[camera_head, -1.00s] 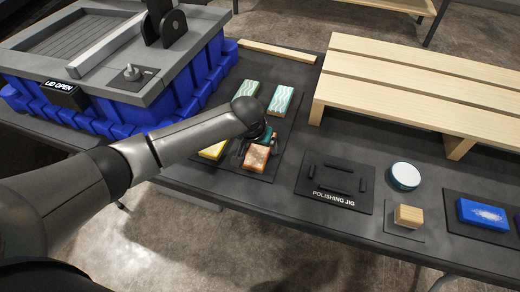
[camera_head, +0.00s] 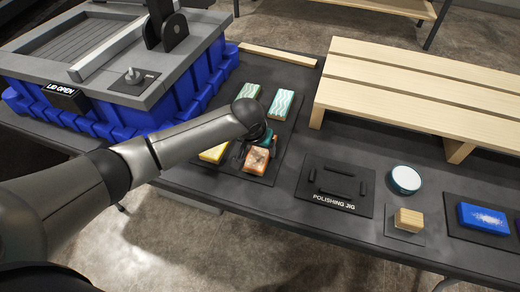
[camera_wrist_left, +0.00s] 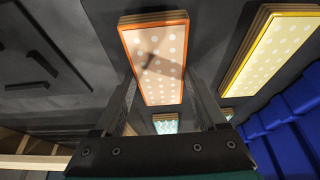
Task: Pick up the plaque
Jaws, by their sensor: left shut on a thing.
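An orange-edged plaque (camera_head: 257,159) is at the front of a dark mat (camera_head: 283,140). In the left wrist view the plaque (camera_wrist_left: 157,55) has a pale face with white dots. My left gripper (camera_head: 262,142) points down at it. In the left wrist view the fingers of my left gripper (camera_wrist_left: 165,98) stand on both sides of the plaque's near end, shut on it. I cannot tell whether the plaque touches the mat. My right gripper is not in view.
A yellow plaque (camera_head: 213,153) lies close to the left, and two green wavy plaques (camera_head: 247,89) (camera_head: 281,103) lie behind. A polishing jig (camera_head: 345,183) is to the right. A blue crate with its lid open (camera_head: 200,83) stands at left, a wooden riser (camera_head: 420,90) at back right.

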